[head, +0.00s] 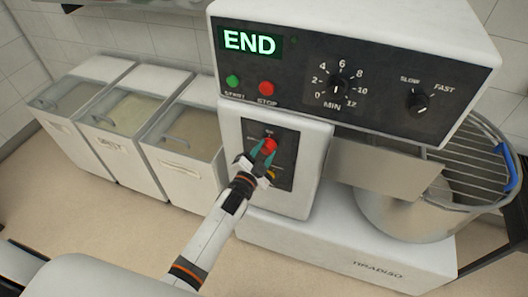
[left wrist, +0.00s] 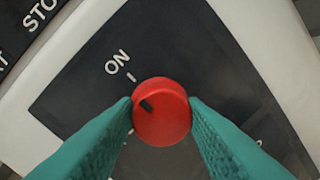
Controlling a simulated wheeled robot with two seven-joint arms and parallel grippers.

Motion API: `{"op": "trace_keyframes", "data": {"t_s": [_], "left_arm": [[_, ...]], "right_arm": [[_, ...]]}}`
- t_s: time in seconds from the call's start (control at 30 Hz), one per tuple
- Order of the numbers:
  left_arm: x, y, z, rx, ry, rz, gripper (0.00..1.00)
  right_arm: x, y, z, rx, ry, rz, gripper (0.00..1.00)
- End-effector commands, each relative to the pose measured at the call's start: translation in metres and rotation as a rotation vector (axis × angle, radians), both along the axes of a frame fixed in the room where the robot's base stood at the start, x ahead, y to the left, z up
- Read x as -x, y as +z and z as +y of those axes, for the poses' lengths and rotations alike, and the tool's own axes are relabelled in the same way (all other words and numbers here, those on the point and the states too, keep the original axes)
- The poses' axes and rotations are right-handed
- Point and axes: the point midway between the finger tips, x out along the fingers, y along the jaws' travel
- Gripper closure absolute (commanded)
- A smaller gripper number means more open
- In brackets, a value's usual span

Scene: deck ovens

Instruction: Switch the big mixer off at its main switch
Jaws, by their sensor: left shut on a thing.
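The big mixer (head: 355,18) stands in the head view, its display (head: 249,42) reading END in green. Its main switch, a red round knob (head: 270,146), sits on a dark panel (head: 286,172) on the mixer's column. In the left wrist view the red knob (left wrist: 162,112) lies between the teal fingers of my left gripper (left wrist: 162,118), touching both. A dark mark on the knob points up and left, near the ON label (left wrist: 117,62). The left gripper also shows in the head view (head: 263,158), shut on the knob. My right gripper is not in view.
Green START (head: 232,81) and red STOP (head: 266,88) buttons, a minute dial (head: 337,86) and a speed dial (head: 417,102) sit above. The steel bowl (head: 400,215) with its wire guard is at right. Lidded ingredient bins (head: 110,150) stand at left.

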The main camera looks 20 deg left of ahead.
Motion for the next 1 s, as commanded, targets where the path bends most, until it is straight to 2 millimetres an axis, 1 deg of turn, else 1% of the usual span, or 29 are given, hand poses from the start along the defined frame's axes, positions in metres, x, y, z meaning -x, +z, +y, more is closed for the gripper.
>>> {"op": "trace_keyframes", "data": {"t_s": [0.27, 1.0], "left_arm": [[0.0, -0.0017, -0.0001, 0.15, 0.0, 0.007, 0.85], [0.0, -0.0037, -0.0008, 0.844, 0.0, 0.031, 0.85]], "right_arm": [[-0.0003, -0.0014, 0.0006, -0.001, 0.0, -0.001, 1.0], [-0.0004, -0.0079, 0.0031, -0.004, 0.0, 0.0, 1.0]]}}
